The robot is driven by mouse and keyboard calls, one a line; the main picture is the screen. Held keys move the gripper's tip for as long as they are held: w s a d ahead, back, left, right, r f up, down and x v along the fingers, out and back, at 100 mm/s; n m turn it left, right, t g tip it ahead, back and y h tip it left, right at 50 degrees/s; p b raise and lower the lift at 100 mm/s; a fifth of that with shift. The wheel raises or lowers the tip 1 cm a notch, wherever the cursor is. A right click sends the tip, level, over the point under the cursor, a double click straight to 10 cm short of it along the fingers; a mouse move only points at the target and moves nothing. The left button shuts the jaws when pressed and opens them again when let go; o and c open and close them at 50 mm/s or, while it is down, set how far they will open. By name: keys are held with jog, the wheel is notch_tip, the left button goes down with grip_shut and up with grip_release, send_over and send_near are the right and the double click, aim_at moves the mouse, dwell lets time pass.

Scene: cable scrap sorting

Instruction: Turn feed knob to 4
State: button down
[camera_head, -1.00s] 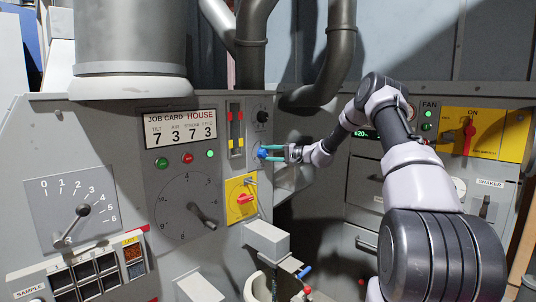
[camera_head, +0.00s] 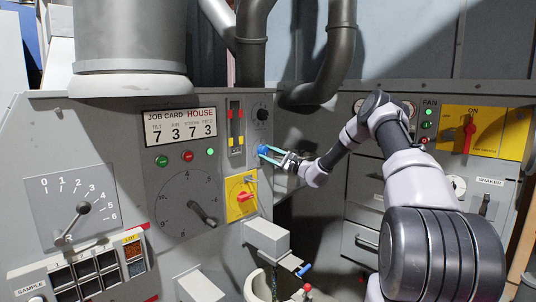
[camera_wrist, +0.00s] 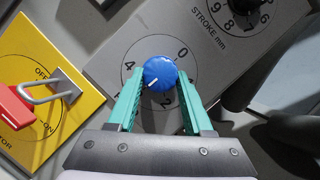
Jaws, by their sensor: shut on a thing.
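The feed knob (camera_wrist: 158,73) is a round blue knob with a white pointer line, on a grey plate with a numbered dial. In the wrist view the pointer slants down and left, between the 2 and the 4. The 0 and 4 are readable beside it; the dial's lower-left part is partly covered by my finger. My gripper (camera_wrist: 158,85) has its teal fingers on both sides of the knob, shut on it. In the head view the blue knob (camera_head: 263,150) is small, with my gripper (camera_head: 268,153) at it from the right.
A yellow motor switch plate (camera_wrist: 38,88) with a red handle and a grey shackle lies left of the knob in the wrist view. A black stroke knob (camera_wrist: 240,5) is at upper right. The job card (camera_head: 180,129) reads 7 3 7 3 in the head view.

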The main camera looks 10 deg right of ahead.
jog(key=m+t, duration=0.1)
jog(key=m, duration=0.1)
jog(key=m+t+h, duration=0.1)
jog(key=m, duration=0.2)
jog(key=m+t, duration=0.1)
jog(key=m, duration=0.2)
jog(key=shift+s+a+f+t+h, duration=0.15)
jog(key=shift+f+t+h, duration=0.15)
jog(key=shift+h, duration=0.1)
jog(key=m+t+h, duration=0.1)
jog(key=m, duration=0.1)
jog(key=m+t+h, duration=0.1)
jog(key=m, duration=0.2)
jog(key=m+h, duration=0.1)
jog(key=m, duration=0.2)
jog(key=shift+s+a+t+h, duration=0.15)
jog(key=shift+a+t+h, duration=0.05)
jog(key=shift+t+h, duration=0.2)
jog(key=shift+m, duration=0.5)
jog(key=shift+c, duration=1.5)
grip_release()
jog(key=shift+r, duration=0.1)
jog(key=v, duration=1)
jog(key=shift+s, duration=0.35)
jog(key=shift+d, duration=0.15)
